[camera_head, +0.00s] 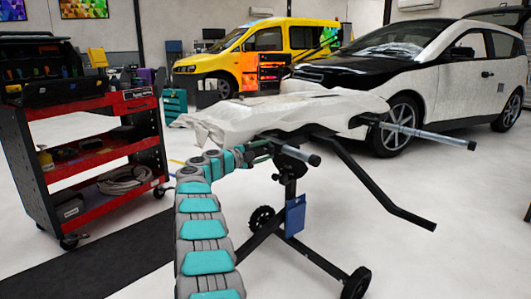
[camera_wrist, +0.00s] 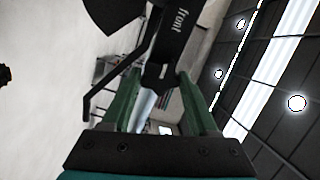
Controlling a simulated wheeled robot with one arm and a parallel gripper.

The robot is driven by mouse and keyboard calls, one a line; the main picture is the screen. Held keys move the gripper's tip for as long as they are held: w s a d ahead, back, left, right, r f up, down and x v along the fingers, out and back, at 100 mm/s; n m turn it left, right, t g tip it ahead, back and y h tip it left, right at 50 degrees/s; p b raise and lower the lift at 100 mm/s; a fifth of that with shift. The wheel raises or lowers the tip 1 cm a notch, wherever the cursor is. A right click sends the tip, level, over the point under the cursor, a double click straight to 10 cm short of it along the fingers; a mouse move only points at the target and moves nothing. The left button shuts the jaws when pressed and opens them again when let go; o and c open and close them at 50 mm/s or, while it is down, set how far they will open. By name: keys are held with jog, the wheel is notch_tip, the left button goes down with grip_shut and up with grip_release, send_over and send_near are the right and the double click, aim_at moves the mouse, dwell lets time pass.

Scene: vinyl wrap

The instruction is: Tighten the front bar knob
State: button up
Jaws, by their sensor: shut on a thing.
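In the wrist view, a black bar part (camera_wrist: 178,32) with the white word "front" runs down towards my gripper (camera_wrist: 161,78). The front bar knob (camera_wrist: 157,76) appears as a dark piece at the lower end of this part. My two green fingers are shut on it from both sides, near their tips. In the head view, my grey and teal arm reaches to the near underside of the stand, where my gripper (camera_head: 262,149) is small and dark. The knob cannot be made out there.
The wheeled stand (camera_head: 290,215) carries a white-wrapped panel (camera_head: 285,110). Metal bars with dark ends (camera_head: 440,137) stick out to the right, and a bent black leg (camera_head: 385,190) slopes down. A red tool cart (camera_head: 95,165) stands left. The floor at front right is clear.

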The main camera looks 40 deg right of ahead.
jog(key=m+b, duration=0.1)
jog(key=m, duration=0.1)
jog(key=m+b, duration=0.1)
jog(key=m, duration=0.2)
jog(key=shift+f+m, duration=0.2)
jog(key=shift+m, duration=0.1)
jog(key=m+b, duration=0.2)
jog(key=m, duration=0.3)
jog(key=shift+m, duration=0.3)
jog(key=m+b, duration=0.2)
jog(key=m, duration=0.8)
jog(key=shift+w+m, duration=0.1)
jog(key=shift+m, duration=0.2)
jog(key=o, duration=1.4)
jog(key=shift+r, duration=0.1)
jog(key=shift+c, duration=0.2)
jog(key=a, duration=0.7)
jog(key=shift+s+a, duration=0.2)
jog(key=shift+a, duration=0.2)
